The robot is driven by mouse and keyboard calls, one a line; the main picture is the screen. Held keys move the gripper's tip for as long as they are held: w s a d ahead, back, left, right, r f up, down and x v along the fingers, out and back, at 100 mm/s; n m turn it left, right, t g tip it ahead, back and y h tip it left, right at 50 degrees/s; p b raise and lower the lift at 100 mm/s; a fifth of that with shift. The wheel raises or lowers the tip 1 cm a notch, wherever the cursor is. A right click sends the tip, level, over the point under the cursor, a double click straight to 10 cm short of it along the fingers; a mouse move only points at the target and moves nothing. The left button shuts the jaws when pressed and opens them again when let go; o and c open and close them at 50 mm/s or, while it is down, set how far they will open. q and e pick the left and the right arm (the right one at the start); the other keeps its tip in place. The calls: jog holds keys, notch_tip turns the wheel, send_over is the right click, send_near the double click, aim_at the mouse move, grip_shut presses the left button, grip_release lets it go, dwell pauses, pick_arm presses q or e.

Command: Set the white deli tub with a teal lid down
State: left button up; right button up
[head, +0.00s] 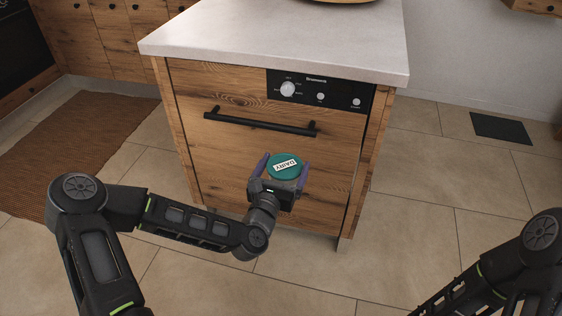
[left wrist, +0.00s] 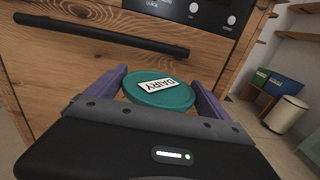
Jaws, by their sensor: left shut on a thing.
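The white deli tub shows mostly as its round teal lid (head: 284,166) with a white "DAIRY" label. My left gripper (head: 281,172) is shut on it, with one purple finger on each side. The tub is held in front of the wooden cabinet front, below the black handle. In the left wrist view the teal lid (left wrist: 158,92) sits between the purple fingers. The white body of the tub is hidden under the lid and behind the gripper. My right arm shows at the lower right of the head view, but its gripper is out of view.
A light countertop (head: 280,40) tops the wooden cabinet, with the edge of a round wooden thing (head: 345,1) at its back. A black bar handle (head: 260,122) and a control panel (head: 318,90) stick to the front. A brown rug (head: 75,150) lies left.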

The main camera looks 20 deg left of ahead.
aim_at(279, 163)
pick_arm(q)
notch_tip(279, 163, up, 21)
jog(key=a+p, duration=0.1)
jog(key=p, duration=1.7)
jog(key=shift+w+a+y+p, duration=0.2)
jog(key=shift+a+y+p, duration=0.1)
jog(key=shift+a, duration=0.1)
pick_arm(e)
notch_tip(279, 163, up, 19)
jog(key=shift+f, duration=0.1)
